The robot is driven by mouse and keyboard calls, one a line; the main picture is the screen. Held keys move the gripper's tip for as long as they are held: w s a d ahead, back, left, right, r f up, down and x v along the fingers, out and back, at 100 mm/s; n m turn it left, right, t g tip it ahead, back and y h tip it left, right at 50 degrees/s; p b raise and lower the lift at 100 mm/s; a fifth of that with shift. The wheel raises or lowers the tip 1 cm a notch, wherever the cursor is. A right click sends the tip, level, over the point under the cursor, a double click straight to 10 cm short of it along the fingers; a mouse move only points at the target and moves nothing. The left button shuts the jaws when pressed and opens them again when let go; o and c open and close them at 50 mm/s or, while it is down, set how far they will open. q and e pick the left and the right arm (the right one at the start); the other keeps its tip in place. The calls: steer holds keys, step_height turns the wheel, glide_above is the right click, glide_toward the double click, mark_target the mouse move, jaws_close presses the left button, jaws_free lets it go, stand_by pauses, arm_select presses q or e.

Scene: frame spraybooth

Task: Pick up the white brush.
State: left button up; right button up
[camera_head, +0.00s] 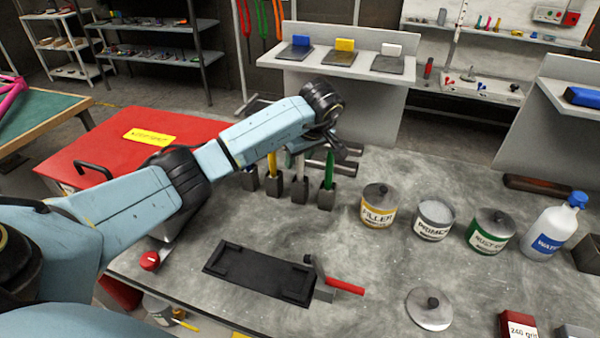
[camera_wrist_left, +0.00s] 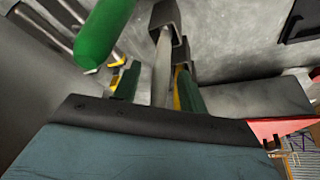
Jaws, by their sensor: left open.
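The white brush (camera_head: 301,164) stands upright in a dark holder block (camera_head: 299,190), third in a row of brushes on the grey bench. My left gripper (camera_head: 318,148) is over this row and partly hides the brush tops. In the left wrist view, a pale handle (camera_wrist_left: 161,72), which looks like the white brush, lies between my open left fingers (camera_wrist_left: 157,84). Whether either finger touches it I cannot tell. My right gripper is not in view.
A green brush (camera_head: 329,170) stands close on the right, its handle (camera_wrist_left: 105,32) large in the wrist view. A yellow brush (camera_head: 272,163) is close on the left. Cans, including the filler can (camera_head: 378,207), stand further right. A black tray (camera_head: 260,271) lies in front.

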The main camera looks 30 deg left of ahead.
arm_select(q)
steer(key=shift+x, duration=0.75)
jaws_close()
